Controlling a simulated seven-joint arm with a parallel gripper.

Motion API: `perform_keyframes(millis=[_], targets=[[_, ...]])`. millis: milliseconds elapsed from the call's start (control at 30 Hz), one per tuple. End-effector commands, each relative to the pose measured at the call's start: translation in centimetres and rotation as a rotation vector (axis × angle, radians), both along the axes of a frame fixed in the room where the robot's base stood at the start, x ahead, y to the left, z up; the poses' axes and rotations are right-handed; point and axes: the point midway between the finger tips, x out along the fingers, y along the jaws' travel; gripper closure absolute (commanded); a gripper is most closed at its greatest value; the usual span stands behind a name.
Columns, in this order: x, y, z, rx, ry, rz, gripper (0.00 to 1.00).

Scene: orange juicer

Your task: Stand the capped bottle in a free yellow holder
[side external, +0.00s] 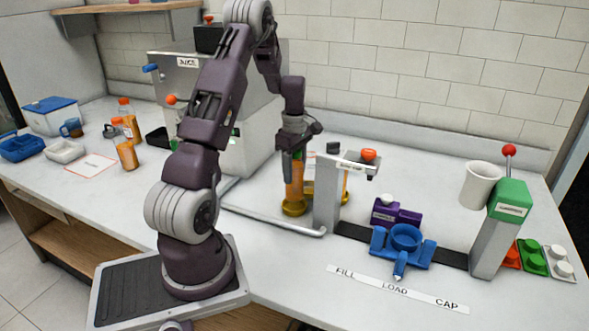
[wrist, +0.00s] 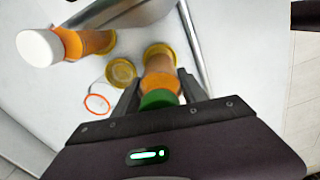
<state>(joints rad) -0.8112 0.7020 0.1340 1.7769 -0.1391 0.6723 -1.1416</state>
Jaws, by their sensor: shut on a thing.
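My gripper (side external: 297,148) is shut on an upright bottle of orange juice (side external: 294,178) with a green cap (wrist: 158,99). The fingers close around its upper part, just below the cap. The bottle's lower end is at a yellow holder (side external: 293,209), whose rim shows around the base in the wrist view (wrist: 160,49). I cannot tell whether the base rests fully on its floor. An empty yellow holder (wrist: 121,72) is beside it in the wrist view. A white-capped juice bottle (wrist: 75,45) stands in another yellow holder (wrist: 108,42).
A grey post (side external: 327,195) stands right of the held bottle, with a metal rail (side external: 270,222) in front. A blue fixture (side external: 404,243) and a green-topped capper (side external: 508,200) are further right. More juice bottles (side external: 126,152) stand at left. The front counter is mostly clear.

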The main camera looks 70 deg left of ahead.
Motion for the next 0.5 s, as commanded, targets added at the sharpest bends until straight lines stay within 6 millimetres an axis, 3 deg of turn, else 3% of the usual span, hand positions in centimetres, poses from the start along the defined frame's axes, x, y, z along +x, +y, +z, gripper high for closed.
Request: perform_keyframes(millis=[500], targets=[[0.0,0.04,-0.83,0.0,0.0,0.0,0.89]])
